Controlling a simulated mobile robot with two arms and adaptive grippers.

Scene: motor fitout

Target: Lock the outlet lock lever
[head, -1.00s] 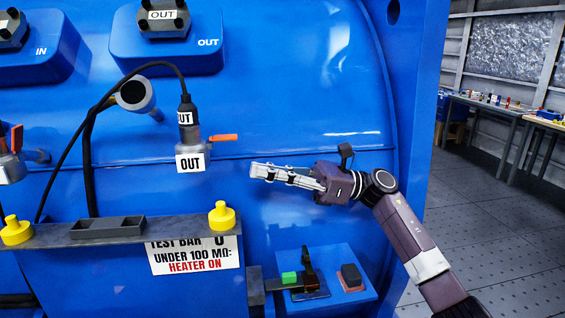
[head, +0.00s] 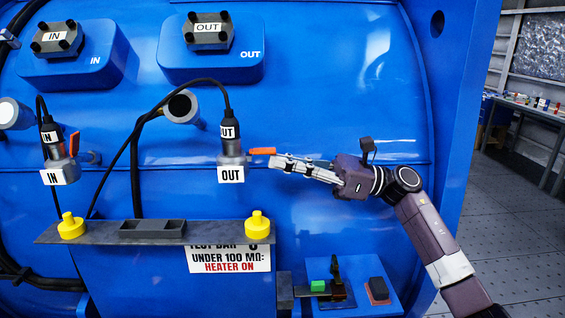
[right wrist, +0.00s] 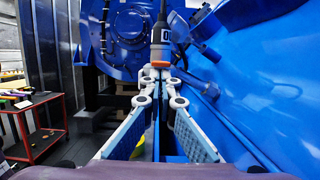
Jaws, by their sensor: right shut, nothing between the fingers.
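The outlet lock lever (head: 262,151) is orange and sticks out about level to the right of the outlet connector (head: 231,160), above its white OUT tag (head: 231,175). A black cable plug marked OUT (head: 228,128) sits upright in the connector. My right gripper (head: 274,161) is shut and empty, with its fingertips just below and to the right of the lever's free end. In the right wrist view the orange lever (right wrist: 151,72) is just beyond my fingertips (right wrist: 158,82); whether they touch is unclear. My left gripper is not in view.
The inlet connector (head: 61,173) at left has its orange lever (head: 74,143) pointing upward. A grey shelf (head: 200,228) with yellow caps (head: 257,224) juts out below. The blue wall right of the outlet is mostly clear. A red cart (right wrist: 45,140) shows in the wrist view.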

